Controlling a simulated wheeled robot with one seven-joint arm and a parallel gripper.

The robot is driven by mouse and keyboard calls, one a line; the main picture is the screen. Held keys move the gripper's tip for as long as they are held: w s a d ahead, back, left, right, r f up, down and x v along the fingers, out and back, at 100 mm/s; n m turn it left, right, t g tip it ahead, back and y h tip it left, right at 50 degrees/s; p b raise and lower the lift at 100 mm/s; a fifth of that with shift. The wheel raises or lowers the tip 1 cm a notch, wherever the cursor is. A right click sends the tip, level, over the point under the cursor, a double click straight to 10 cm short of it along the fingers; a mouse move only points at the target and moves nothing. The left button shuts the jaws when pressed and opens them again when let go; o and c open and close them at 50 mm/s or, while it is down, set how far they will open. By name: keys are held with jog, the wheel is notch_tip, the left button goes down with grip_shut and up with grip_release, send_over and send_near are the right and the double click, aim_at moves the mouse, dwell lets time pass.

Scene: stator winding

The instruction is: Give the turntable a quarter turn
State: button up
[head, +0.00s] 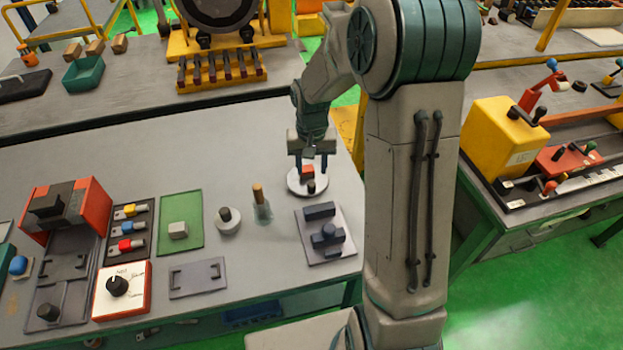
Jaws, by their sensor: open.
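The turntable (294,188) is a small pale round disc on the grey bench, near its right side. A red block (307,171) and a dark knob or peg (311,186) stand on it. My gripper (311,168) points down over the turntable, its two fingers apart, one on each side of the red block in this view. I cannot tell whether the fingers touch the block or the disc.
A grey plate with dark blue blocks (341,246) lies just in front of the turntable. A bottle with a brown top (262,205), a round white base with a dark knob (228,221) and a green mat (166,212) are to the left. Bare bench (215,150) lies behind.

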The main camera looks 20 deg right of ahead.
aim_at(311, 184)
jog(key=shift+f+p, duration=0.3)
jog(key=shift+f, duration=2.85)
grip_shut()
